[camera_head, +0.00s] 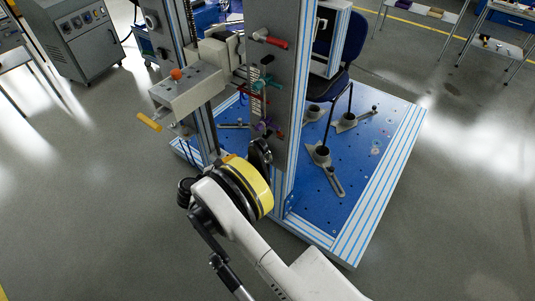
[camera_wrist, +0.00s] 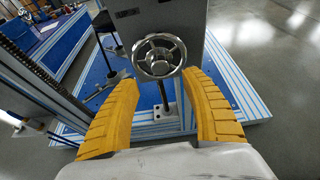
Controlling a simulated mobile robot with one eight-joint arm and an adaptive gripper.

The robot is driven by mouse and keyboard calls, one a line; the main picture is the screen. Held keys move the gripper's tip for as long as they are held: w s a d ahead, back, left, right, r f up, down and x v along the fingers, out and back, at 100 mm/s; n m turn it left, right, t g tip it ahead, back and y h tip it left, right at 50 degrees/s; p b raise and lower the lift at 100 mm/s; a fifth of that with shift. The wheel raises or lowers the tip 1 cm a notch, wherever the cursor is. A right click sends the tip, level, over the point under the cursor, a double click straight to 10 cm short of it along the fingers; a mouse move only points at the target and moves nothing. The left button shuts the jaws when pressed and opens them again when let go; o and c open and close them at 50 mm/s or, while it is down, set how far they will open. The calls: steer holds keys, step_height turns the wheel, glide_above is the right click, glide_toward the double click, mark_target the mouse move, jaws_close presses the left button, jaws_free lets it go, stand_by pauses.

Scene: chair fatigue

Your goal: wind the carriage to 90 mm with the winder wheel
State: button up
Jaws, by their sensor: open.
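The winder wheel (camera_wrist: 159,55) is a spoked metal handwheel on the grey upright. In the wrist view it is just beyond my gripper (camera_wrist: 158,82), centred between the two yellow fingers. My gripper is open, with a finger on each side and nothing held. In the head view my gripper (camera_head: 257,172) is at the front of the rig and hides part of the dark wheel (camera_head: 259,151). A grey box with an orange knob (camera_head: 188,91) sits on the left column; I cannot tell whether it is the carriage. No millimetre reading is legible.
A blue chair (camera_head: 328,78) stands on the blue base plate (camera_head: 365,155) with metal clamps (camera_head: 324,157). A red handle (camera_head: 272,40) and a yellow handle (camera_head: 149,122) stick out from the rig. A grey cabinet (camera_head: 84,42) stands back left. The floor in front is clear.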

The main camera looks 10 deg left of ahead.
mark_target(256, 156)
steer(key=b+x, duration=0.2)
steer(key=x, duration=0.6)
steer(key=shift+w+d+f+b, duration=0.15)
steer(key=shift+w+b, duration=0.2)
steer(key=shift+b, duration=0.05)
steer(key=c, duration=1.2)
